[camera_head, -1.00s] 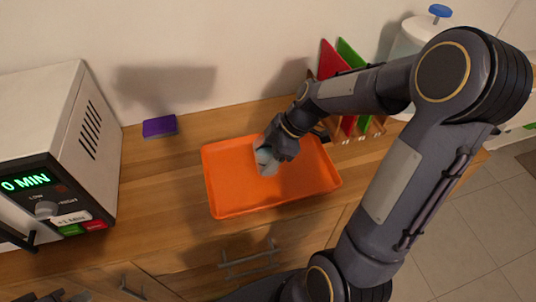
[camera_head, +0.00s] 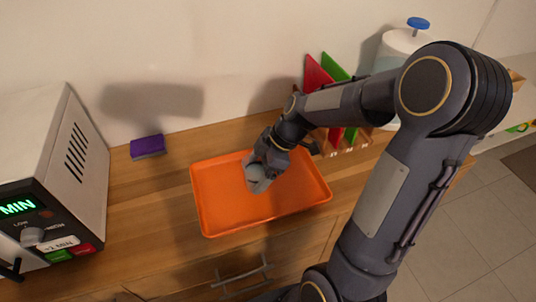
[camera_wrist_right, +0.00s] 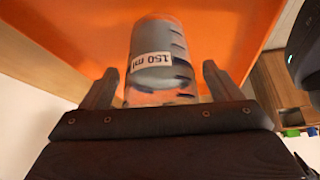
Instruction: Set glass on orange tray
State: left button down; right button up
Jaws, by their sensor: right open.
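The clear glass (camera_wrist_right: 160,55) with a "150 ml" label stands between the fingers of my right gripper (camera_wrist_right: 158,82) in the right wrist view. The fingers are apart, with a gap on each side of the glass. In the head view my right gripper (camera_head: 258,178) is over the back middle of the orange tray (camera_head: 235,215), and the glass is mostly hidden by it. The orange tray lies flat on the wooden counter, and its orange surface also shows behind the glass in the right wrist view (camera_wrist_right: 235,30). My left gripper is out of view.
Red and green boards (camera_head: 318,80) stand in a rack at the back right, beside a jar with a blue knob (camera_head: 405,45). The front of the tray is clear.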

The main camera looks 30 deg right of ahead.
jog(key=v, duration=1.1)
jog(key=s+a+m+t, duration=0.1)
jog(key=s+a+m, duration=0.3)
jog(key=s+m, duration=0.3)
jog(key=s+a+f+m+t+h, duration=0.1)
jog(key=s+a+m+t, duration=0.1)
jog(key=s+a+m, duration=0.3)
jog(key=s+m, duration=0.2)
jog(key=shift+s+f+m+h, duration=0.25)
jog(key=shift+s+m+h, duration=0.05)
jog(key=shift+m, duration=0.1)
jog(key=shift+a, duration=0.15)
jog(key=shift+r+p, duration=0.9)
jog(key=shift+p, duration=0.1)
